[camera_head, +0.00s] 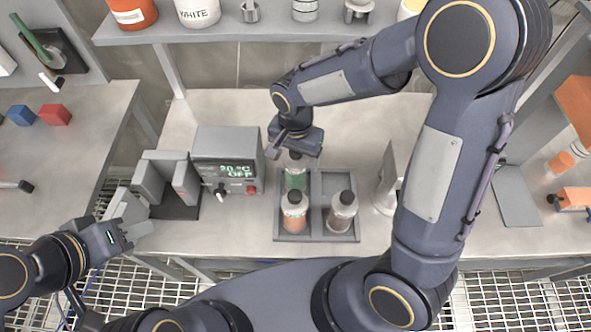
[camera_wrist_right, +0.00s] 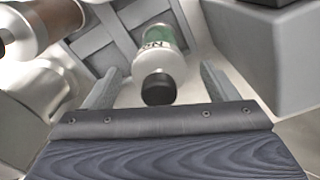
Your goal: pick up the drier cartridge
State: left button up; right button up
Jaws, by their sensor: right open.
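A grey divided tray (camera_head: 315,238) on the bench holds three capped cartridges: a green-banded one (camera_head: 295,180), an orange-red one (camera_head: 293,216) and a brown one (camera_head: 341,212). I cannot tell by name which is the drier cartridge. My right gripper (camera_head: 292,153) is open above the green-banded cartridge and hides part of its top. In the right wrist view the green-banded cartridge (camera_wrist_right: 160,55) points its black cap between the spread fingers of my right gripper (camera_wrist_right: 158,88), with gaps at both sides. My left gripper (camera_head: 124,237) is low at left, away from the tray, apparently empty.
A grey device with a lit display (camera_head: 227,160) and a block-shaped holder (camera_head: 165,185) stand left of the tray. A grey upright piece (camera_head: 388,185) stands to its right. A shelf (camera_head: 270,28) with tins and containers runs above the back.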

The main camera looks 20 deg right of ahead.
jog(key=shift+c, duration=0.4)
jog(key=c, duration=1.6)
